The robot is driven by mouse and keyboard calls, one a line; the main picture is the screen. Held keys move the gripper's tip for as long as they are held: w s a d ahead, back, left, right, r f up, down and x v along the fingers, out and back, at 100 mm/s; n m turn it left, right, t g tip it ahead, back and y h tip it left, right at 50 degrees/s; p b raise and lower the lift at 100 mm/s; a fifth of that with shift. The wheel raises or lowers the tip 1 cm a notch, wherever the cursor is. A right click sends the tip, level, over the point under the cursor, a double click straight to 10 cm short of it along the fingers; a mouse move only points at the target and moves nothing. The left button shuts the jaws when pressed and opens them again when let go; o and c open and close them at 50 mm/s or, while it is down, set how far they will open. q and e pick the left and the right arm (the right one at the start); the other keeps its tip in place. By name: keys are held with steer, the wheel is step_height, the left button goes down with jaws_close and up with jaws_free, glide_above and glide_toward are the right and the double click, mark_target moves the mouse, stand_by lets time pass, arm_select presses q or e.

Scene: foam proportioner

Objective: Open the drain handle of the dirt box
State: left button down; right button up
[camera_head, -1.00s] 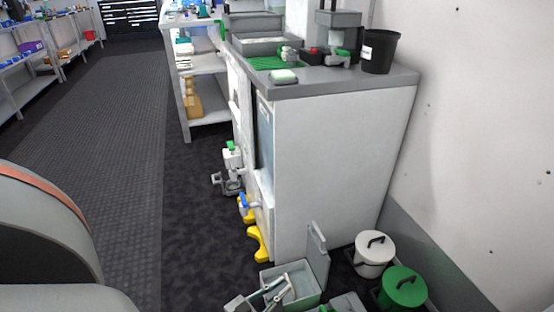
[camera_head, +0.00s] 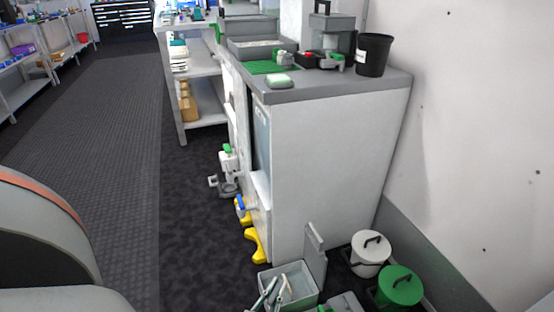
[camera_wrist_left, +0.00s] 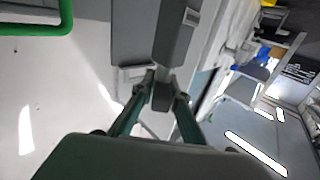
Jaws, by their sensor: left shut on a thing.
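My left gripper shows at the bottom of the head view (camera_head: 275,293), small and cut by the lower edge, in front of a grey open box on the floor. In the left wrist view its two green-grey fingers (camera_wrist_left: 160,88) close from both sides on the lower end of a grey bar, the drain handle (camera_wrist_left: 177,35). A grey panel stands close behind the bar. The grey box (camera_head: 316,283), which looks like the dirt box, has an upright grey flap at its right. The handle cannot be told apart in the head view. My right gripper is not in view.
A white cabinet (camera_head: 325,165) with a grey top stands behind the box. White (camera_head: 368,258) and green (camera_head: 399,290) lidded buckets stand at its right, near the wall. Yellow parts (camera_head: 256,245) stick out low on the cabinet. Dark floor (camera_head: 190,250) is free at the left.

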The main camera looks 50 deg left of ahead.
arm_select(q)
steer(key=c, duration=2)
jaws_free()
